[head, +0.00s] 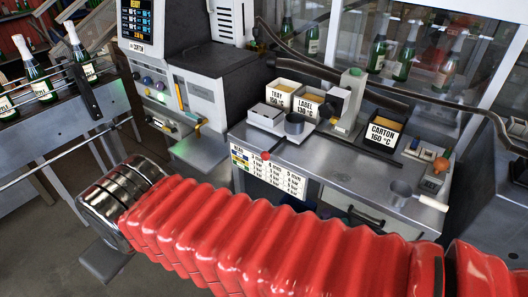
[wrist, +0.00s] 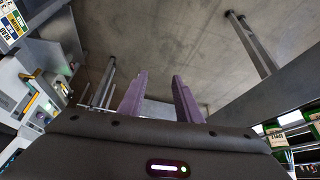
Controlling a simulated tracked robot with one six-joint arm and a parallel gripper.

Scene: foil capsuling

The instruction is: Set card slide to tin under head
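A printed card (head: 268,177) with coloured cells and rows of mm and bar values is on the bench's front edge; its fine print is too small to read. A red knob (head: 266,156) shows at its top edge; I cannot tell whether it is the slide. The card also appears in the wrist view (wrist: 12,27) at the upper left. The machine with the head is the grey cabinet (head: 210,75), with a screen (head: 140,22) and a small CARTON label (head: 143,47). My gripper (wrist: 156,80) is open and empty, its purple fingers apart over the floor, away from the card.
The bench (head: 320,160) holds bins marked TRAY (head: 277,97), LABEL (head: 306,106) and CARTON (head: 382,133), plus a grey cup (head: 400,192). Bottles (head: 80,50) stand on a railed conveyor at left. My red-sleeved arm crosses the foreground below the bench. Grey floor (wrist: 165,40) is open around the gripper.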

